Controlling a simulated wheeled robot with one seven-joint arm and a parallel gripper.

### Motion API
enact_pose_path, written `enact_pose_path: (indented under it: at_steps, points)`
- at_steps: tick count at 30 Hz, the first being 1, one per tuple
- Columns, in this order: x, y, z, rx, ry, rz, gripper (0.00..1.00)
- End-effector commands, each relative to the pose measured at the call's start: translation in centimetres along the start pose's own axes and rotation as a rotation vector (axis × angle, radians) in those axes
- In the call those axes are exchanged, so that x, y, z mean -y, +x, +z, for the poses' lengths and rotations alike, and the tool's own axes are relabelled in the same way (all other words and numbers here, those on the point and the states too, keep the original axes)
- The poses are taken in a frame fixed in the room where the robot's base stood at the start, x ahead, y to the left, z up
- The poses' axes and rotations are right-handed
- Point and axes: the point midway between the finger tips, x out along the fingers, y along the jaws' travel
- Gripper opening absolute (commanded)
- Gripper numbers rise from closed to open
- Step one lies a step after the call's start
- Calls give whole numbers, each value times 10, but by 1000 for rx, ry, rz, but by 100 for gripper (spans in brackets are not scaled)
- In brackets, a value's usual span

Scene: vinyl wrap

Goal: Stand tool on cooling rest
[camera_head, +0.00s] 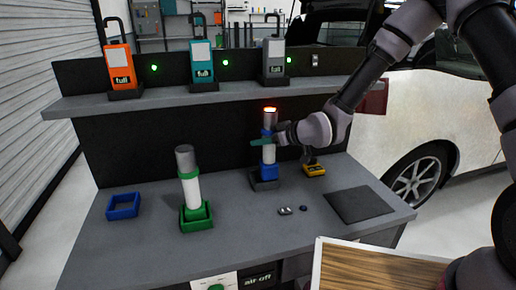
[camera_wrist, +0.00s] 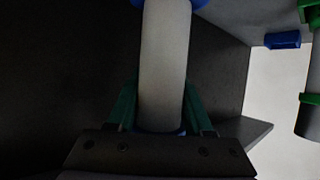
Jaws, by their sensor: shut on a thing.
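The tool (camera_head: 269,155) is a white cylinder with blue bands and a glowing orange-red top. It is upright at a dark square base (camera_head: 264,184) on the bench; I cannot tell whether it touches the base. My gripper (camera_head: 268,141) has green fingers and is shut around the tool's upper body. The wrist view shows the tool's white body (camera_wrist: 165,55) between both fingers (camera_wrist: 160,108). An empty blue square frame (camera_head: 123,206) lies at the bench's left; it also shows in the wrist view (camera_wrist: 283,40). Which item is the cooling rest is not marked.
A grey-topped white tool (camera_head: 190,185) stands in a green square frame (camera_head: 197,217). A yellow-black tool (camera_head: 314,169) is behind right. Small parts (camera_head: 286,211) and a dark mat (camera_head: 359,205) lie at right. A shelf (camera_head: 165,98) with several units runs behind.

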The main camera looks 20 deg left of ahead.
Motion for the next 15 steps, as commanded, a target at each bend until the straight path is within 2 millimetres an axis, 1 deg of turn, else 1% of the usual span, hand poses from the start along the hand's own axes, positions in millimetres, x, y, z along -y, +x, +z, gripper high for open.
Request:
enact_pose_path:
  at_steps: [1, 9, 12, 15]
  points:
    - [0, 6, -4, -2, -1, 0, 0]
    - [0, 22, -11, -2, 0, 0, 0]
    - [0, 28, 6, 1, 3, 0, 0]
    - [0, 34, 18, 0, 2, 0, 0]
